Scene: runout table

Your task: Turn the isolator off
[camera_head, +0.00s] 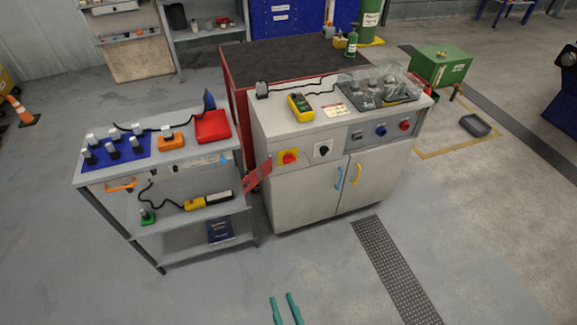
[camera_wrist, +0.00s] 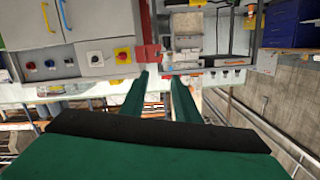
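The isolator (camera_head: 288,157) is a red rotary handle on a yellow plate, on the left of the grey cabinet's front. It also shows in the wrist view (camera_wrist: 123,55), which looks upside down. The angle of its handle is too small to tell. A red tag (camera_head: 257,175) hangs just left of it. My gripper (camera_head: 286,296) has two green fingers, seen at the bottom of the head view, well short of the cabinet. In the wrist view the fingers (camera_wrist: 160,76) are apart with nothing between them.
Beside the isolator are a black rotary switch (camera_head: 323,150) and a panel with blue and red knobs (camera_head: 381,130). Cabinet doors (camera_head: 310,193) are closed, with blue and yellow handles. A tool trolley (camera_head: 165,185) stands to the left. The floor in front is clear, with a drain grating (camera_head: 393,265).

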